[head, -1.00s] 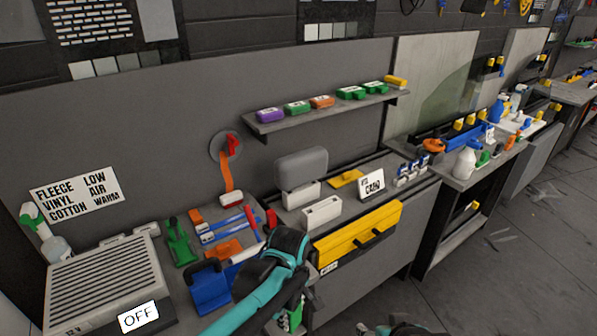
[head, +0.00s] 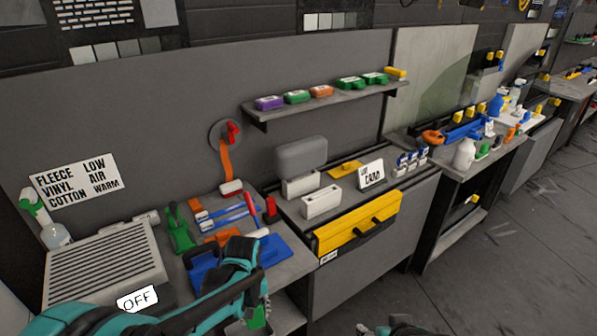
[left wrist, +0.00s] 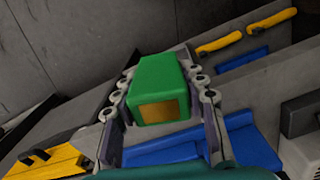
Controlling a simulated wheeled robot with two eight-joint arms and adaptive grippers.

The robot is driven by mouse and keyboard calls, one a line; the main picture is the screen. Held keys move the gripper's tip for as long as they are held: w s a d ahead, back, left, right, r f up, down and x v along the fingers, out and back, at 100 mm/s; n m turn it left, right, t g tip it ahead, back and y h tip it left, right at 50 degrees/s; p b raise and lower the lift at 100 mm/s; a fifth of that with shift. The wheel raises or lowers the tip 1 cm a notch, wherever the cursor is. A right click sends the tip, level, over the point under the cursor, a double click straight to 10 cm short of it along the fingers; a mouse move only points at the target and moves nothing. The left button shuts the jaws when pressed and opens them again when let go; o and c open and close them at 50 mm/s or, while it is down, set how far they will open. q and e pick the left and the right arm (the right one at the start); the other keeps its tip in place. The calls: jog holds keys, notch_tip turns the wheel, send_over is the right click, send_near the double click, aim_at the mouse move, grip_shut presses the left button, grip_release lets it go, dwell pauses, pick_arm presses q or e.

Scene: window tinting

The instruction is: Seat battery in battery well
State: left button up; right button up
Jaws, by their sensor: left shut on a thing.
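My left gripper (head: 256,312) is low at the bottom of the head view, in front of the bench. It is shut on a green block, the likely battery (head: 259,318), which has a yellow-brown end face. In the left wrist view the battery (left wrist: 158,88) sits between the two fingers of the left gripper (left wrist: 160,95), with a pad on either side. In the head view the wrist hides most of it. I cannot pick out the battery well for certain. My right gripper's fingers do not show.
A blue board (head: 285,252) and a green tool (head: 180,230) lie on the left bench. White open boxes (head: 321,203) stand above the yellow drawer (head: 345,233). A shelf (head: 330,108) holds several coloured blocks. A vented grey unit (head: 105,268) stands left. The floor at right is clear.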

pick_arm(q)
jog(key=a+f+m+b, duration=0.1)
jog(key=a+f+m, duration=0.3)
jog(key=a+f, duration=0.1)
jog(key=shift+w+a+f+b, duration=0.2)
jog(key=shift+a+b, duration=0.1)
jog(key=shift+a, duration=0.2)
